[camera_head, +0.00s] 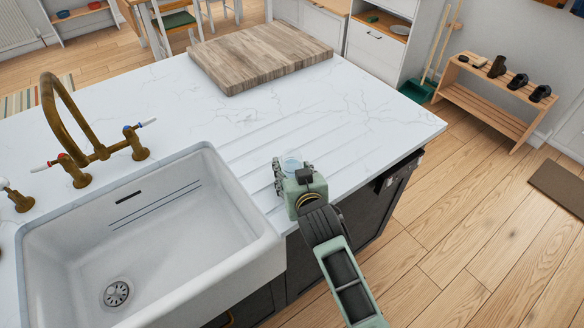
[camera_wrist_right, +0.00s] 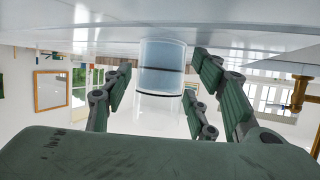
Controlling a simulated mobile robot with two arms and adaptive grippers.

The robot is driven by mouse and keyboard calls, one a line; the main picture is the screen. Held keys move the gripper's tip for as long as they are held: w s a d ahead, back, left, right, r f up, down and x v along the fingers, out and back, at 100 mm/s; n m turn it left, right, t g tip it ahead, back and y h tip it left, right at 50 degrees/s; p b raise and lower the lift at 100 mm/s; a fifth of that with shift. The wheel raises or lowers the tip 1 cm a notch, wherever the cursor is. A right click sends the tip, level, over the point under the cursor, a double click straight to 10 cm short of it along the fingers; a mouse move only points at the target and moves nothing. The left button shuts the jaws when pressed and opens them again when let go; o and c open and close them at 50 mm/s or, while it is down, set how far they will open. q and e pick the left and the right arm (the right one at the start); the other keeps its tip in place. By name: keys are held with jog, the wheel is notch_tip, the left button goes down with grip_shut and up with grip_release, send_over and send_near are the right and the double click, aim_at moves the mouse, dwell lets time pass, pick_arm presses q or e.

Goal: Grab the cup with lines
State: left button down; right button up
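The cup with lines (camera_head: 291,163) is a clear, bluish cup on the white counter right of the sink, mostly hidden behind my right gripper in the head view. In the right wrist view the cup (camera_wrist_right: 162,66) shows dark lines around it and appears upside down. My right gripper (camera_head: 293,171) is at the counter's front edge with its fingers on either side of the cup. In the wrist view the right gripper (camera_wrist_right: 164,84) is open, with narrow gaps between fingers and cup. My left gripper is not in view.
A white sink (camera_head: 150,232) lies left of the cup, with a brass faucet (camera_head: 75,135) behind it. A wooden cutting board (camera_head: 260,55) lies at the counter's back. Counter around the cup is clear. A wooden shoe rack (camera_head: 487,103) stands on the floor at right.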

jog(key=c, duration=0.9)
jog(key=shift+c, duration=1.1)
jog(key=shift+r, duration=0.15)
